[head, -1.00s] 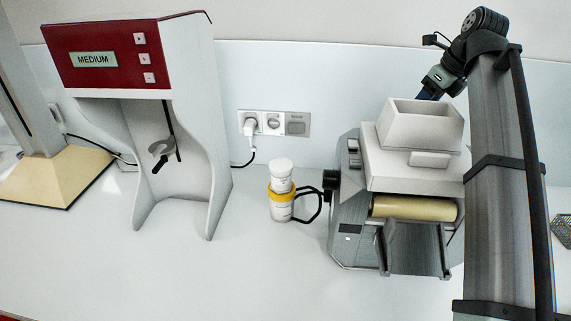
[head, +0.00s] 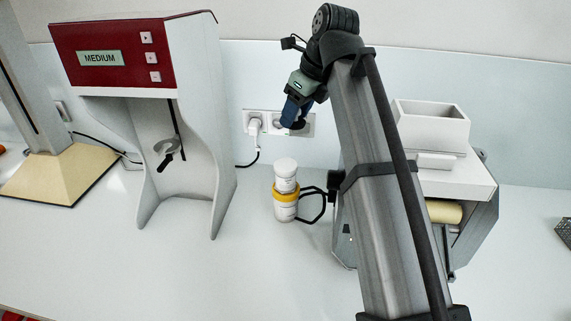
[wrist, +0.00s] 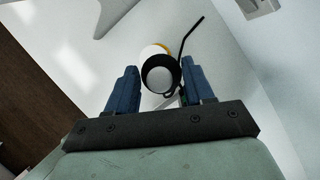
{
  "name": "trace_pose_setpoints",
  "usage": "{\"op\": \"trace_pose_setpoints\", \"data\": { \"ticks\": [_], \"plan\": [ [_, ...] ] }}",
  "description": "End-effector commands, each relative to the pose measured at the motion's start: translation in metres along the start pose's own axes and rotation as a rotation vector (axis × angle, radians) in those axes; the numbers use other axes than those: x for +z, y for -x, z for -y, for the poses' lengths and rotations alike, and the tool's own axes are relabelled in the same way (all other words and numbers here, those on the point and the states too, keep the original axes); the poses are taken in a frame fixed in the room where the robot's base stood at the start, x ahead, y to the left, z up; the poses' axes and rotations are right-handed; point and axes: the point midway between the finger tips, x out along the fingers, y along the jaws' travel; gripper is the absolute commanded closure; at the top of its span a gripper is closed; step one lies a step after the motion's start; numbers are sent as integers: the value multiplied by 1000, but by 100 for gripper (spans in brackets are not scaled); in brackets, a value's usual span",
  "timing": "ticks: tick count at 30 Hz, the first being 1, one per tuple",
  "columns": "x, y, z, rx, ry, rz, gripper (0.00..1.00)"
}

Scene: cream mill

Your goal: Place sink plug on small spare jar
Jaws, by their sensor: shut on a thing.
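The white jar (head: 286,208) stands on the counter with a yellow ring around it and a white top. It is partly seen behind the plug in the wrist view (wrist: 151,51). My gripper (head: 293,118) is above and slightly right of the jar in the head view, with blue fingers pointing down. It is shut on the sink plug, a round black-rimmed piece with a pale grey face (wrist: 160,79), between the fingers in the wrist view. In the head view the plug (head: 299,125) is a small dark shape at the fingertips. The plug and jar appear apart.
A red-topped machine (head: 124,54) stands to the left. A wall socket with a plugged cable (head: 253,123) is behind. The counter in front is clear.

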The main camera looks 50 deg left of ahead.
Motion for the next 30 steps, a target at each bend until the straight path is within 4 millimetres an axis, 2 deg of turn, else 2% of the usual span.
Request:
{"op": "trace_pose_setpoints", "data": {
  "ticks": [3, 7, 11, 18, 26, 30],
  "plan": [
    [8, -4, -14, 6, 16, 0, 77],
    [9, -8, -20, 9, 22, -1, 77],
    [4, -21, -22, 11, 22, -2, 77],
    [-11, -55, -22, 11, 22, -1, 77],
    [-18, -73, -21, 11, 23, -1, 77],
    [-25, -89, -21, 10, 22, -1, 77]
  ]
}}
